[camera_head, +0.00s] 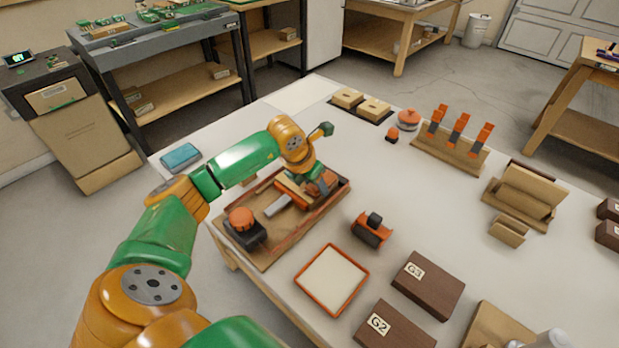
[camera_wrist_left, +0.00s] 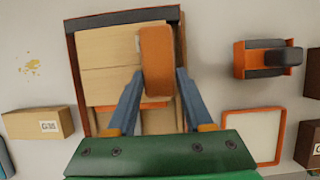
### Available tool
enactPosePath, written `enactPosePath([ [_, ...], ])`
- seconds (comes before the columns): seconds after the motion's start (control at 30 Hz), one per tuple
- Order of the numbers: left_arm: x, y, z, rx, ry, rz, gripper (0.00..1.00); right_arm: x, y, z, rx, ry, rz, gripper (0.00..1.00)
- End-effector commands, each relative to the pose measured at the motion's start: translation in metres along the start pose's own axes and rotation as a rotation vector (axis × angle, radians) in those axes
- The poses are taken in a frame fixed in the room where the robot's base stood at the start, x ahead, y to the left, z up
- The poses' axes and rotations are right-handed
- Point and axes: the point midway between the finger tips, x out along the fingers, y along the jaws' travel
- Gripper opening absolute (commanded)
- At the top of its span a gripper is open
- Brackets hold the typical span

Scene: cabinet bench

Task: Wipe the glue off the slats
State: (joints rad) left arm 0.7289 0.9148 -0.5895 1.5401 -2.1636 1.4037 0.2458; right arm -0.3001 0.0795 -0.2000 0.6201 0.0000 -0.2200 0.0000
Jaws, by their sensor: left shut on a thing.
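In the head view my left gripper (camera_head: 315,188) is low over the far end of a wooden tray with dark red edges (camera_head: 272,255). In the left wrist view the gripper (camera_wrist_left: 157,85) is shut on an orange-brown block (camera_wrist_left: 156,55), held over pale wooden slats (camera_wrist_left: 106,58). The slats lie side by side inside the framed tray (camera_wrist_left: 72,60). I cannot tell whether the block touches them. I see no clear glue on the visible slats; the block and gripper hide part of them. My right gripper is not in view.
A black tool with an orange knob (camera_head: 241,220) stands at the tray's near end. An orange and black tool (camera_head: 371,230) and an orange-rimmed tray (camera_head: 305,288) are to the right. Yellow spots (camera_wrist_left: 31,66) mark the table.

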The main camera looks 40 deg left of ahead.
Motion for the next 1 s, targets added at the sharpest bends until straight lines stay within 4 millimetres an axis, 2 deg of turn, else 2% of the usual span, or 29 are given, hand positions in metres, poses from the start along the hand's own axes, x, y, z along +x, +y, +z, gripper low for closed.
enactPosePath([
  [0.33, 0.001, 0.001, -0.001, -0.001, 0.003, -0.001, 0.07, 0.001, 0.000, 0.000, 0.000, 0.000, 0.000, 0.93],
  [1.0, 0.000, 0.041, 0.000, -0.002, 0.000, 0.001, 0.07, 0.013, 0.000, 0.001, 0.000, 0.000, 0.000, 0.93],
])
